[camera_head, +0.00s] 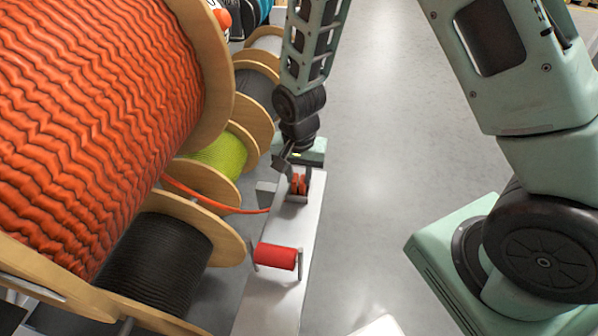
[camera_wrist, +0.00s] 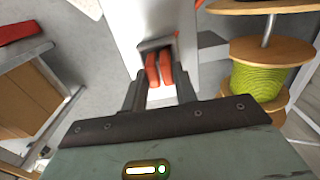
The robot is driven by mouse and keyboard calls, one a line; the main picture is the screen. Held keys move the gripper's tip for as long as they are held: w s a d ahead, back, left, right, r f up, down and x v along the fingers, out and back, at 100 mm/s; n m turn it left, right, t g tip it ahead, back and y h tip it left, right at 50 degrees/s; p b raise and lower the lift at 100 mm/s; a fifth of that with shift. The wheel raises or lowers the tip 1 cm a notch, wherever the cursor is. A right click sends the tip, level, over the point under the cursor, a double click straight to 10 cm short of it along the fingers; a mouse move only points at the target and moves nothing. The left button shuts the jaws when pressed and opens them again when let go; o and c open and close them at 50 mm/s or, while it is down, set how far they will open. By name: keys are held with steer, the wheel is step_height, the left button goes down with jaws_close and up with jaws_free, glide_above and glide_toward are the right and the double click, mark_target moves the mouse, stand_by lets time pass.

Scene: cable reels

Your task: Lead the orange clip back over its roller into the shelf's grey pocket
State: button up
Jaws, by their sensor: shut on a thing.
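My gripper (camera_head: 299,180) is over the far part of the narrow white shelf (camera_head: 262,312), its fingers around the orange clip (camera_head: 300,186). In the wrist view, two orange upright pieces of the clip (camera_wrist: 166,68) show between my gripper's fingers (camera_wrist: 160,84). A dark grey frame (camera_wrist: 157,44), possibly the grey pocket, borders them; I cannot tell how deep the clip sits. The red roller (camera_head: 275,256) lies on its holder, nearer on the shelf. An orange cable (camera_head: 215,203) runs from the large orange reel (camera_head: 95,130) to the shelf's left edge, where I lose sight of it.
A black reel (camera_head: 155,265) and a green reel (camera_head: 218,155) stand left of the shelf; the green one also shows in the wrist view (camera_wrist: 260,80). A grey block (camera_head: 265,192) sits at the shelf's left side.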

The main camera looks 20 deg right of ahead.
steer(key=shift+f, duration=0.15)
steer(key=o, duration=1.1)
steer(key=shift+c, duration=0.2)
step_height(320, 180, up, 18)
steer(key=shift+f+b, duration=0.25)
steer(key=shift+b, duration=0.1)
steer(key=s+a+r+n, duration=0.1)
steer(key=s+a+n, duration=0.2)
steer(key=s+n, duration=0.4)
steer(key=s+a+r+n, duration=0.1)
steer(key=s+a+n, duration=0.2)
steer(key=s+n, duration=0.5)
steer(key=s, duration=0.5)
steer(key=shift+a+y, duration=0.15)
steer(key=shift+y, duration=0.15)
